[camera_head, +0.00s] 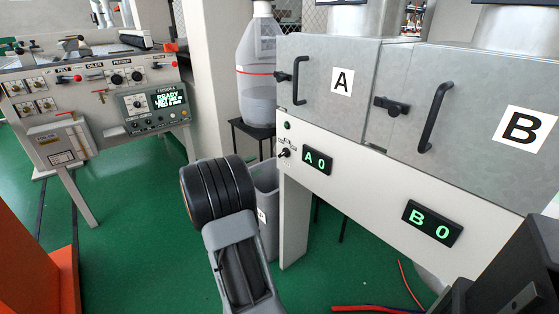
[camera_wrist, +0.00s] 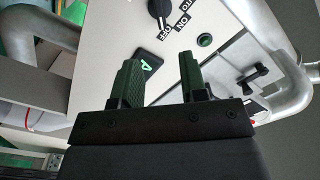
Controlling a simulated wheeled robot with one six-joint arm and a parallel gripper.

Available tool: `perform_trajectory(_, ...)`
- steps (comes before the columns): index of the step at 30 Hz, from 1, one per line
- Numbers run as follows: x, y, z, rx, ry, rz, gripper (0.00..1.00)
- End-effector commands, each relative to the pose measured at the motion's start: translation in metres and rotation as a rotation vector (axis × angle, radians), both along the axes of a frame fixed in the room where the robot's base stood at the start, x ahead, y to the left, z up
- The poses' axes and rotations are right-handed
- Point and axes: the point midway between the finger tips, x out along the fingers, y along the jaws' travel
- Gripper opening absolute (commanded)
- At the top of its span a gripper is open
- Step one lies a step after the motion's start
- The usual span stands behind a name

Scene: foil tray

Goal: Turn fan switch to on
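The fan switch is a black knob (camera_head: 284,153) on the white front panel under door A, left of the green "A 0" display (camera_head: 317,159). In the wrist view the knob (camera_wrist: 159,10) is at the top edge, partly cut off, with small black "OFF" (camera_wrist: 165,35) and "ON" (camera_wrist: 182,25) labels beside it. Its black handle appears to point toward the "OFF" label. My gripper (camera_wrist: 159,60) is open and empty, its two dark green fingers apart, short of the knob and not touching it. In the head view the gripper fingers cannot be made out.
A green lamp (camera_wrist: 204,40) sits near the switch. Grey door A (camera_head: 330,80) and door B (camera_head: 470,100) have black handles that stick out. A grey bin (camera_head: 265,195) stands beside the panel's leg. A control console (camera_head: 95,95) stands at left; green floor lies between.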

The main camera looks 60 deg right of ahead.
Motion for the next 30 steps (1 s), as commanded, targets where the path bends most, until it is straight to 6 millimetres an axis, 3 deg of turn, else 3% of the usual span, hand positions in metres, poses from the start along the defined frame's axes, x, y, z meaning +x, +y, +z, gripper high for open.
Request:
perform_trajectory(6, -0.015, -0.042, -0.002, 0.0, -0.001, -0.003, 0.39)
perform_trajectory(15, -0.029, -0.087, -0.001, 0.001, 0.0, 0.001, 0.39)
perform_trajectory(21, -0.033, -0.101, 0.0, 0.0, 0.001, 0.004, 0.39)
perform_trajectory(30, -0.034, -0.105, 0.001, 0.001, 0.001, 0.005, 0.39)
